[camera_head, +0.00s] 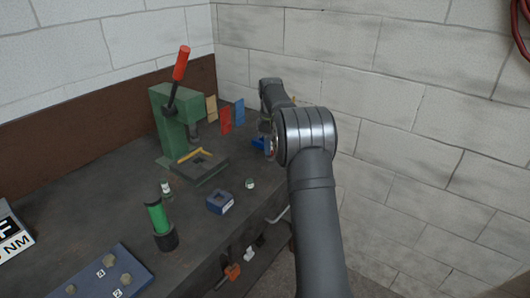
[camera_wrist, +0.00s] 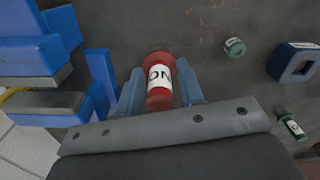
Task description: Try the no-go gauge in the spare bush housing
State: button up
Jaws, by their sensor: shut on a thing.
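In the wrist view my gripper (camera_wrist: 161,88) is shut on a red cylindrical gauge (camera_wrist: 160,99) with a white band whose lettering reads upside down, apparently "NO". The gauge lies between the two grey-blue fingers, with the dark bench surface behind it. A blue block with a hole (camera_wrist: 292,63) and a white label sits apart to the right; it looks like a bush housing, but its label is not readable. It also shows near the bench's front in the head view (camera_head: 219,202). In the head view my arm hides the held gauge.
Blue fixture parts (camera_wrist: 35,45) stand close left of my fingers. A small green ring (camera_wrist: 235,47) and a green labelled gauge (camera_wrist: 290,125) lie to the right. The head view shows a green press (camera_head: 170,120), a green-handled tool (camera_head: 156,217) and a blue tray (camera_head: 125,262).

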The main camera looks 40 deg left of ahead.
jog(key=w+d+r, duration=0.2)
jog(key=d+r, duration=0.4)
jog(key=d, duration=0.3)
jog(key=s+a+n, duration=0.1)
jog(key=s+a, duration=0.2)
jog(key=s, duration=0.6)
jog(key=s+a+n, duration=0.1)
jog(key=s+a, duration=0.3)
jog(key=s, duration=0.5)
jog(key=s+a+f+n, duration=0.1)
jog(key=s+a, duration=0.3)
jog(key=s, duration=0.4)
jog(key=shift+s+n, duration=0.4)
jog(key=shift+f, duration=0.15)
send_over(220, 199)
jog(key=shift+s+f, duration=0.1)
jog(key=shift+f, duration=2.35)
jog(key=shift+f, duration=0.5)
